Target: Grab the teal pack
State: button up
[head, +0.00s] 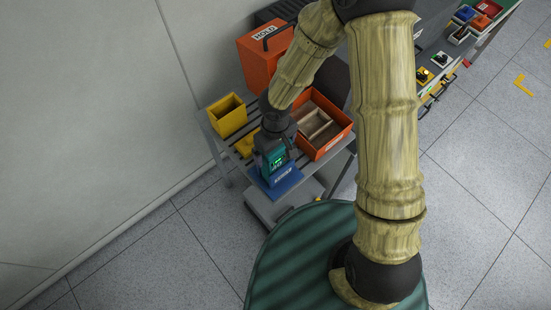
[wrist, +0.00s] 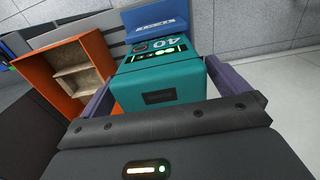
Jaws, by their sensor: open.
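The teal pack (wrist: 165,78) fills the middle of the wrist view, with the number 40 and green lights on its face. It stands against a blue holder (wrist: 152,20). In the head view the teal pack (head: 276,158) shows partly below my wrist, at the blue holder (head: 283,183) on the shelf's near end. My gripper (wrist: 163,92) is open, with one finger on each side of the pack. The right finger looks very close to the pack's side; I cannot tell whether either finger touches it.
An orange bin (head: 335,141) with inner dividers stands right of the pack. A yellow bin (head: 228,116) and an orange HOLD box (head: 262,62) stand on the same slatted shelf (head: 212,130). A bench with several small items (head: 440,60) is at the upper right.

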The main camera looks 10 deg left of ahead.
jog(key=shift+f, duration=0.5)
jog(key=c, duration=1.9)
jog(key=shift+r, duration=0.1)
jog(key=shift+r, duration=0.1)
notch_tip(320, 180, up, 18)
jog(key=shift+f+p, duration=0.1)
jog(key=shift+p, duration=0.95)
